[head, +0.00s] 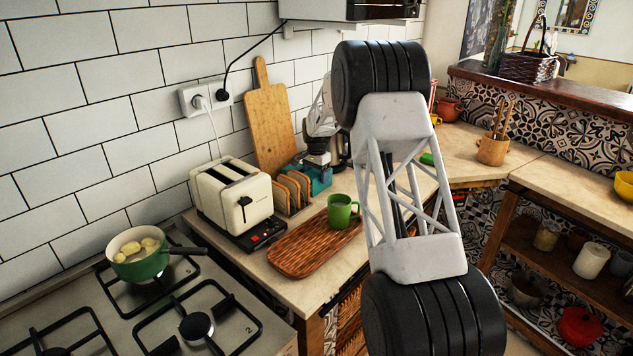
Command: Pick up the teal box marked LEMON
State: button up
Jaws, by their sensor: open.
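A teal box (321,183) stands on the counter behind the bread rack, near the wall. It is small in view and partly covered, and I cannot read any marking on it. My gripper (316,163) is at the box, its dark end pointing down at the top of it. The gripper is open. I cannot tell whether the fingers touch the box or are beside or above it.
A wooden toast rack (292,192), a cream toaster (232,200) and a green mug (342,211) stand close in front. The mug is on a wooden board (300,250). A cutting board (268,122) leans on the wall. A green pot (140,262) sits on the stove.

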aim_at(317, 171)
jog(key=c, duration=0.7)
jog(key=shift+r, duration=0.1)
jog(key=shift+r, duration=4.95)
